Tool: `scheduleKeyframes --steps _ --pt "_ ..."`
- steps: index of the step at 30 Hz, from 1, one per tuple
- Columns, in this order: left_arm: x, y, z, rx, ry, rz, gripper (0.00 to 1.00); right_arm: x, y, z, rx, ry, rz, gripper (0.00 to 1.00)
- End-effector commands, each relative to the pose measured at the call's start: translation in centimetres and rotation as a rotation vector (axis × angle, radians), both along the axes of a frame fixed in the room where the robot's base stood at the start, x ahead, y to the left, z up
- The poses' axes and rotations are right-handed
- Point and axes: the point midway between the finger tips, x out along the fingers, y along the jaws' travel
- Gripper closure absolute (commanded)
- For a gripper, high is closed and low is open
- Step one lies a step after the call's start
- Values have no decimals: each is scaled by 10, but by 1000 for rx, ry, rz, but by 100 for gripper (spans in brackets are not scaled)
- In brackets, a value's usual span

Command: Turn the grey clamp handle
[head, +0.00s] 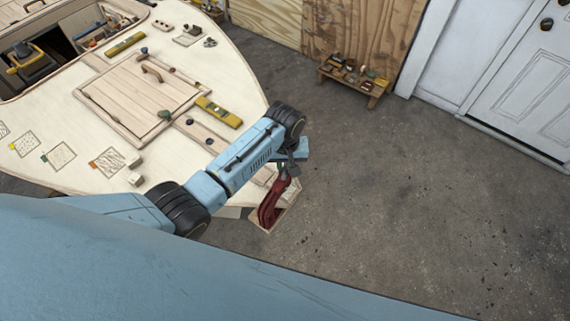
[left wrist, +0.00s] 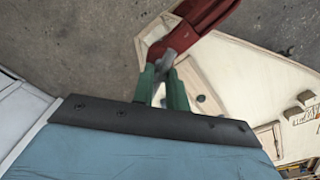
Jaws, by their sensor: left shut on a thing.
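The clamp has a red body (head: 270,206) and stands at the edge of the pale plywood hull, at the lower middle of the head view. In the left wrist view the red body (left wrist: 202,22) is at the top, with the grey clamp handle (left wrist: 164,66) below it. My left gripper (head: 289,168) is at the upper end of the clamp in the head view. Its green fingers (left wrist: 160,82) are shut on the grey handle, which shows between them. Part of the handle is hidden by the fingers. My right gripper is in neither view.
The plywood hull (head: 60,105) fills the upper left, with a hatch cover (head: 140,92), a yellow level (head: 218,112) and small blocks on it. A low wooden bench (head: 352,85) with small items stands by the wall. The concrete floor at the right is clear.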

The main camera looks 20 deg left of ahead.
Motion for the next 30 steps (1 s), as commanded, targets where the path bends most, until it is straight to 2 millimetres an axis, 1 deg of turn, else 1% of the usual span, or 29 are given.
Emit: scheduleKeyframes --steps 1,14,15,20,30 --pt "-3 0 -3 1 8 5 100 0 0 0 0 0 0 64" --pt "-2 0 -3 1 7 11 100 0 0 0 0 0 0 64" --pt "-2 0 -3 1 7 11 80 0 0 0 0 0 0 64" --pt "-1 0 -2 0 4 11 60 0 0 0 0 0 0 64" --pt "0 0 2 0 0 11 60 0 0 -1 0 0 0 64"
